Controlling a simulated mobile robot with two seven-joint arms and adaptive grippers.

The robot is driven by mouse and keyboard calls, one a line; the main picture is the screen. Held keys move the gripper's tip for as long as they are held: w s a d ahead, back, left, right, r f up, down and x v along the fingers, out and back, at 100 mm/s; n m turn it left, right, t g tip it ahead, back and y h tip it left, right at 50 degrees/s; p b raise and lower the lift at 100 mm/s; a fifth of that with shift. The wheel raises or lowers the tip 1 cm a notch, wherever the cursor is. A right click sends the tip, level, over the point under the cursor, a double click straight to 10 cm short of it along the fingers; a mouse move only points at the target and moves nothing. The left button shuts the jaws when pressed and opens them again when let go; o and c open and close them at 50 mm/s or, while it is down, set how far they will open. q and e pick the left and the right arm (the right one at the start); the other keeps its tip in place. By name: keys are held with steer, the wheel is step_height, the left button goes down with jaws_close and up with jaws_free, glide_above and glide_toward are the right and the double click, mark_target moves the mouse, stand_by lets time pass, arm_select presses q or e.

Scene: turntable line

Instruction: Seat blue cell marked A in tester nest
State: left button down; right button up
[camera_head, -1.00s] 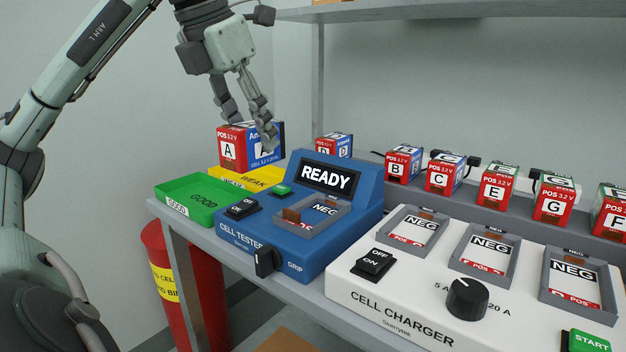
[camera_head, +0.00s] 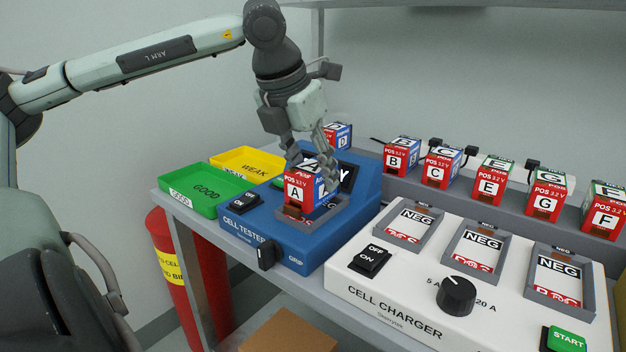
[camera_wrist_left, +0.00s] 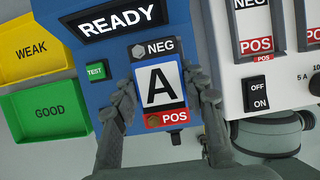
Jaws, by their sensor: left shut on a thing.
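The blue cell marked A (camera_head: 298,190) has a red POS end facing the front and blue sides. My left gripper (camera_head: 311,172) is shut on it, one finger on each side, and holds it upright at the grey nest (camera_head: 338,212) of the blue cell tester (camera_head: 285,246). In the left wrist view the cell's A face (camera_wrist_left: 158,84) lies between the fingers, POS at the bottom and NEG text above. The cell hides most of the nest, and I cannot tell whether its bottom touches the nest floor. My right gripper is not in view.
The yellow WEAK tray (camera_head: 245,160) and green GOOD tray (camera_head: 202,192) are left of the tester. The white cell charger (camera_head: 400,310) with empty bays is right of it. Several cells, including B (camera_head: 397,158), stand in a row behind.

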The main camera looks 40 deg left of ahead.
arm_select(q)
steer(key=shift+f, duration=1.05)
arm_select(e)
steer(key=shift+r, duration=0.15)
arm_select(q)
steer(key=shift+f, duration=0.1)
steer(key=c, duration=0.9)
jaws_free()
steer(key=shift+o, duration=0.2)
steer(key=v, duration=1.1)
steer(key=shift+s+r, duration=0.3)
steer(key=shift+r, duration=0.25)
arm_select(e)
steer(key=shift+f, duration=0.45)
